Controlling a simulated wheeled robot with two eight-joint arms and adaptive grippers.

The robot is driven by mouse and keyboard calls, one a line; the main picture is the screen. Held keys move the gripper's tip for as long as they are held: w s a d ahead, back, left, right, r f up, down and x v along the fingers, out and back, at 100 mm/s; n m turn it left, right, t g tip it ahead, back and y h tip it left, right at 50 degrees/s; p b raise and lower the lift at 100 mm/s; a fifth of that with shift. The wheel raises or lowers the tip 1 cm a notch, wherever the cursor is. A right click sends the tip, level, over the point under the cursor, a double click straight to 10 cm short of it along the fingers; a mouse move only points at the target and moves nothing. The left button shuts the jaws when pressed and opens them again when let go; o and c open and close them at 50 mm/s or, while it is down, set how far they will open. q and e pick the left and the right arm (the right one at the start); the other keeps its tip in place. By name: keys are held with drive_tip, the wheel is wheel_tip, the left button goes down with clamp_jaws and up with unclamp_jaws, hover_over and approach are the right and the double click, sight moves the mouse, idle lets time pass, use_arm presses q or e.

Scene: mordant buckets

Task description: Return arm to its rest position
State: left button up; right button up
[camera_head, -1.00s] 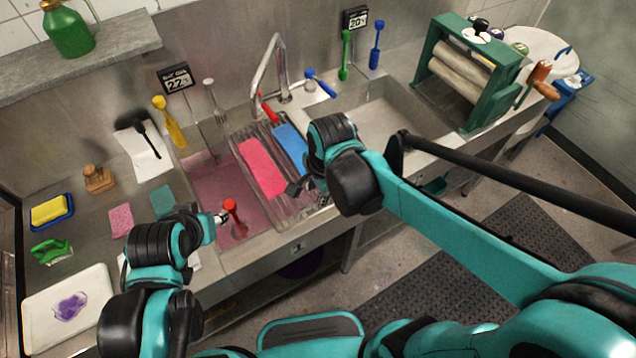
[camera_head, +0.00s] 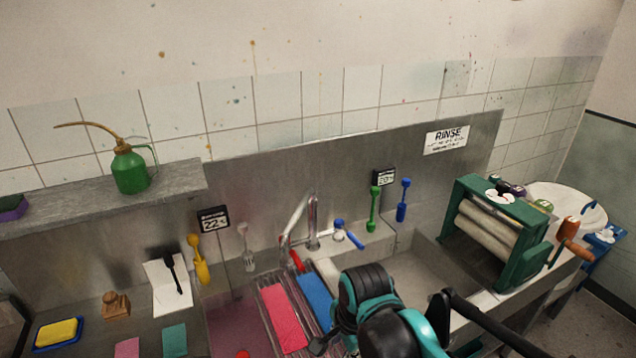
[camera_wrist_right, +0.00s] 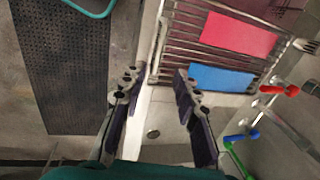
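My right arm (camera_head: 385,310) comes in at the lower right of the head view, bent in front of the sink. My right gripper (camera_wrist_right: 158,82) is open in the right wrist view, with its two dark fingers apart and nothing between them. It is over the sink's front edge, near the wire rack (camera_wrist_right: 178,45) with the pink cloth (camera_wrist_right: 240,33) and the blue cloth (camera_wrist_right: 220,77). My left arm and left gripper are out of view.
The roller wringer (camera_head: 490,230) stands right of the sink basin (camera_head: 425,278). The faucet (camera_head: 312,225) rises behind the rack. A shelf (camera_head: 60,212) with a green oil can (camera_head: 130,168) juts out at left. Open floor (camera_wrist_right: 75,70) with a dark mat lies before the counter.

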drive_tip(key=s+d+f+n+t+b, duration=0.2)
drive_tip(key=d+n, duration=0.3)
drive_tip(key=n, duration=0.1)
drive_tip(key=s+d+f+n+t+h+b, duration=0.1)
drive_tip(key=s+d+f+n+t+b, duration=0.2)
drive_tip(key=d+n, duration=0.3)
drive_tip(key=shift+f+n, duration=0.3)
drive_tip(key=shift+n, duration=0.4)
